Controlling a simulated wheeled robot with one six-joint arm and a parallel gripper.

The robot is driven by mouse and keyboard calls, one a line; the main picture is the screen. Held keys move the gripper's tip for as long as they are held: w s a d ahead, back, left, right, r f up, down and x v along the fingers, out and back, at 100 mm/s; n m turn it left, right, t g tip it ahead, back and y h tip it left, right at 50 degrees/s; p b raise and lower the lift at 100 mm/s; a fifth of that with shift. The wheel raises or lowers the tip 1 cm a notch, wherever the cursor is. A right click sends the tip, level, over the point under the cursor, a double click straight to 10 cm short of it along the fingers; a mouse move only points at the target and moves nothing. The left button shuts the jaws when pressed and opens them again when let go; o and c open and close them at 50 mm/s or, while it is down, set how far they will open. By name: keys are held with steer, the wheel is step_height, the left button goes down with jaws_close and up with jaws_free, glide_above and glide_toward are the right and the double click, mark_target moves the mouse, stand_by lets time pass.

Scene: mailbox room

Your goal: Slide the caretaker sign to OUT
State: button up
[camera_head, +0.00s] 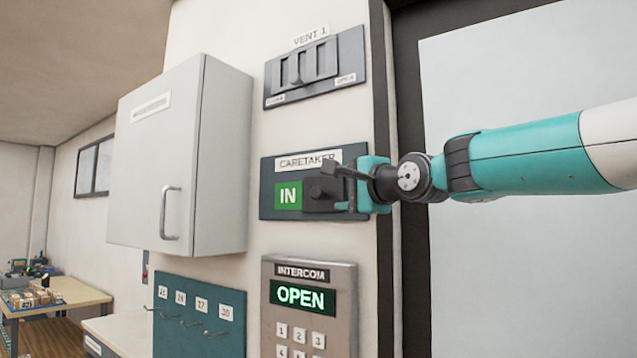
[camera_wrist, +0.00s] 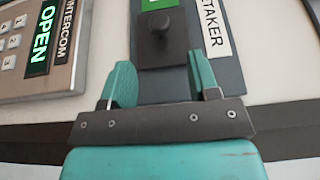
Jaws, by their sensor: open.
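The caretaker sign (camera_head: 267,186) is a dark blue plate on the wall, with a white CARETAKER label and a green IN field (camera_head: 288,195). A dark sliding cover with a round knob (camera_head: 318,192) sits right of the green field, so IN shows and the right part of the sign is covered. In the wrist view the knob (camera_wrist: 153,22) stands on its dark square cover beyond my fingertips. My gripper (camera_wrist: 160,80) is open and empty, its fingers on either side of the line to the knob. In the head view my gripper (camera_head: 345,190) is at the sign's right end, partly hiding it.
An intercom (camera_head: 345,300) reading OPEN is below the sign. A vent panel (camera_head: 315,68) is above. A grey cabinet (camera_head: 225,150) with a handle juts out to the left. A key-hook board (camera_head: 170,330) hangs at lower left. A dark frame (camera_head: 390,280) stands right of the wall.

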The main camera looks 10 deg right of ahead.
mark_target(320, 192)
steer(key=p+x, duration=0.4)
steer(key=x, duration=0.4)
steer(key=shift+w+a+r, duration=0.1)
steer(key=shift+r, duration=0.05)
steer(key=shift+w+a, duration=0.15)
steer(key=shift+w, duration=0.45)
